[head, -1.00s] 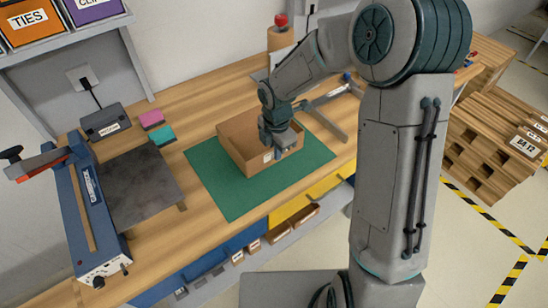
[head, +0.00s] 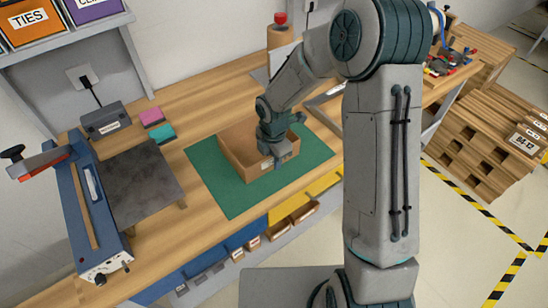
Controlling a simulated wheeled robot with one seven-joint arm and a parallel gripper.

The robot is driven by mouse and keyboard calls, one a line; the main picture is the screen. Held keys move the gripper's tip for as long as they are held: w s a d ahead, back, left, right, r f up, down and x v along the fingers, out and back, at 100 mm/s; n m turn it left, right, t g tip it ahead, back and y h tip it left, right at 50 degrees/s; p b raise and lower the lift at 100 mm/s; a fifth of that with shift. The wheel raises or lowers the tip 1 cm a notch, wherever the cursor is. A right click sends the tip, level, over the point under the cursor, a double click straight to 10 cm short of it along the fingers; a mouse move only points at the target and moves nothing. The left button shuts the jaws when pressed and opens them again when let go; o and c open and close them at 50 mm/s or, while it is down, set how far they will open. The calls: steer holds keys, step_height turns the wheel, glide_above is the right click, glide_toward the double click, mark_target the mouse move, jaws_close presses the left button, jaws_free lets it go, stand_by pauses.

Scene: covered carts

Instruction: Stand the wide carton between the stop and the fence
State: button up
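An open-topped brown carton (head: 233,154) rests on the green mat (head: 228,203), with a white label on its near side. I take it for the wide carton. My gripper (head: 270,160) points down at the carton's near right part, overlapping its near wall and label. The fingers are small and dark here, so I cannot tell whether they are open or shut on the wall. Grey metal bars (head: 322,100), perhaps the fence, lie right of the mat, partly hidden behind my arm. I cannot make out the stop clearly.
A blue lever device (head: 90,215) and a dark plate (head: 143,185) are left of the mat. Pink (head: 151,115) and teal (head: 162,133) blocks and a grey box (head: 106,122) stand behind. A red-topped brown cylinder (head: 281,36) stands at the back. Bare bench lies behind the mat.

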steer(key=shift+r, duration=0.1)
step_height(320, 180, up, 12)
steer(key=shift+b, duration=0.65)
steer(key=s+d+r+m+t, duration=0.2)
steer(key=s+d+r+m, duration=0.3)
steer(key=s+m, duration=0.4)
steer(key=s+d+r+m+t, duration=0.1)
steer(key=s+d+r+m, duration=0.4)
steer(key=m, duration=1)
steer(key=s+d, duration=0.3)
steer(key=s, duration=0.2)
steer(key=shift+s+d+m+t, duration=0.2)
steer(key=shift+d+m+t, duration=0.1)
steer(key=shift+m+t, duration=0.1)
steer(key=shift+o, duration=0.4)
steer(key=shift+r, duration=0.1)
steer(key=shift+s, duration=0.1)
